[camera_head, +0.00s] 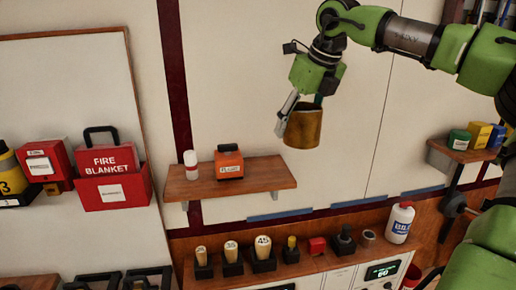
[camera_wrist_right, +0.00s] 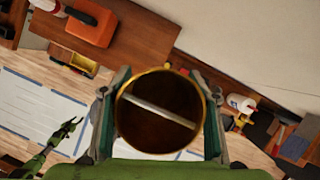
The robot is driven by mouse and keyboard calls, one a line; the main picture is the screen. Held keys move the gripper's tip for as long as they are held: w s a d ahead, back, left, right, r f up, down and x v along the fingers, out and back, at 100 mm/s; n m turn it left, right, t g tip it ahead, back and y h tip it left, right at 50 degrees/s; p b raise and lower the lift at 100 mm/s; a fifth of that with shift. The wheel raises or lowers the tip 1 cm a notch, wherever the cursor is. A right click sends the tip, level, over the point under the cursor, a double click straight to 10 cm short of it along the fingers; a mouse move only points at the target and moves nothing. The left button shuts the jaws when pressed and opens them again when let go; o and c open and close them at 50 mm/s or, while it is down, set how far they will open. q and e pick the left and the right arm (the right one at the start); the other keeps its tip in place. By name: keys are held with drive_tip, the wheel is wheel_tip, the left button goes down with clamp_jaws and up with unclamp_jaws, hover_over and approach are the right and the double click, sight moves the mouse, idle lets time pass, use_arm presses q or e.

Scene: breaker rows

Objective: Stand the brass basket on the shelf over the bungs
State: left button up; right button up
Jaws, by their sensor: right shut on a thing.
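The brass basket (camera_head: 303,128) is a plain gold-brown cup, upright or nearly so, held in the air above the right end of the wooden shelf. My right gripper (camera_head: 301,105) is shut on it at the rim. In the right wrist view the basket (camera_wrist_right: 160,112) shows from above as a dark round opening with a pale bar across it. The shelf (camera_head: 268,178) hangs over the row of bungs (camera_head: 231,251), which stand in black holders on the ledge below. My left gripper (camera_wrist_right: 70,130) shows small at lower left in the right wrist view; its jaws are unclear.
A white jug (camera_head: 400,222) stands on the ledge at right. A smaller shelf (camera_head: 463,152) at far right holds coloured boxes.

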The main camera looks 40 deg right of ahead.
drive_tip(key=w+f+p, duration=0.1)
drive_tip(key=w+f, duration=0.1)
drive_tip(key=w+a+f+p, duration=0.1)
drive_tip(key=w+f, duration=0.1)
drive_tip(key=w, duration=0.1)
drive_tip(key=w+a+f+p, duration=0.1)
drive_tip(key=w+f+p, duration=0.1)
drive_tip(key=w+f, duration=0.1)
drive_tip(key=shift+a, duration=0.2)
wheel_tip(320, 180, down, 3)
drive_tip(key=shift+a+p, duration=0.1)
drive_tip(key=shift+p, duration=0.65)
drive_tip(key=shift+w+f, duration=0.1)
drive_tip(key=shift+f, duration=0.15)
drive_tip(key=shift+f+b, duration=0.1)
drive_tip(key=shift+b, duration=0.2)
drive_tip(key=o, duration=1.1)
